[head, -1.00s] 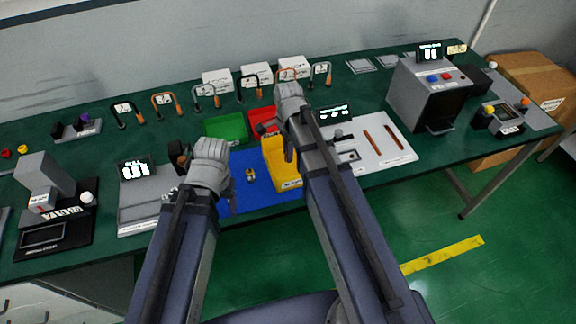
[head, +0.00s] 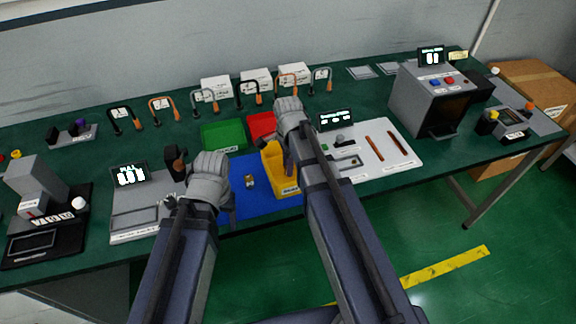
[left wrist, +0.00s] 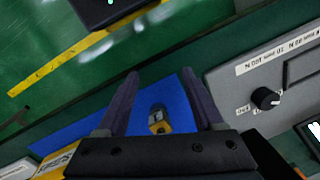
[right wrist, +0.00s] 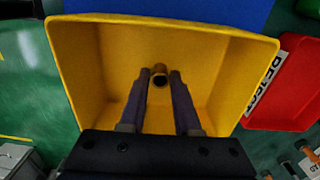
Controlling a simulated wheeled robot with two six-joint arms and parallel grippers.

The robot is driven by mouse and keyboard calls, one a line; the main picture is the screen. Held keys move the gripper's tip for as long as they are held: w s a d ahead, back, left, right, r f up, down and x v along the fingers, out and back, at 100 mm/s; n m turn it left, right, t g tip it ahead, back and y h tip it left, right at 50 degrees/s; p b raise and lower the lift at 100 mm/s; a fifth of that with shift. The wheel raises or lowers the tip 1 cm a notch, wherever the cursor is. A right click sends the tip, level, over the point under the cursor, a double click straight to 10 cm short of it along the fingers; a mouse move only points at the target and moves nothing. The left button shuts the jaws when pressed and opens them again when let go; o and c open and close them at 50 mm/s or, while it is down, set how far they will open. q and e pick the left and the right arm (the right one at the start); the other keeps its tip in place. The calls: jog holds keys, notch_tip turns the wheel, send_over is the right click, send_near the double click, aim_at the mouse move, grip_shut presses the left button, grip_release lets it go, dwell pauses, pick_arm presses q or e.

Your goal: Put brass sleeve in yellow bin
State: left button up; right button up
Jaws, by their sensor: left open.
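The brass sleeve (right wrist: 159,74) is a small short tube between the close-set fingertips of my right gripper (right wrist: 160,78). The right gripper appears shut on it, inside or just above the yellow bin (right wrist: 88,62). The bin's floor shows behind the sleeve, and I cannot tell whether the sleeve touches it. In the head view the yellow bin (head: 287,187) stands at the right of the blue mat, partly hidden by my right arm. My left gripper (left wrist: 158,82) is open and empty, above the left side of the blue mat.
A small yellow-and-dark part (head: 250,181) lies on the blue mat (head: 245,201). A green bin (head: 222,137) and a red bin (head: 262,122) stand behind. A grey device with a display (head: 130,174) is at left; a white tray (head: 395,163) is at right.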

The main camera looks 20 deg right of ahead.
jog(key=o, duration=0.3)
pick_arm(q)
jog(key=shift+r, duration=0.1)
pick_arm(e)
jog(key=shift+o, duration=0.2)
jog(key=shift+r, duration=0.1)
notch_tip(320, 180, up, 12)
jog(key=p, duration=1.2)
pick_arm(q)
notch_tip(320, 180, up, 12)
pick_arm(e)
jog(key=s+a+n, duration=0.5)
jog(key=s+n, duration=0.2)
jog(key=n, duration=0.3)
jog(key=s+a+n+h, duration=0.1)
jog(key=s+a+n, duration=0.4)
jog(key=n, duration=0.6)
jog(key=shift+s+a, duration=0.25)
jog(key=shift+s, duration=0.9)
jog(key=shift+r, duration=0.1)
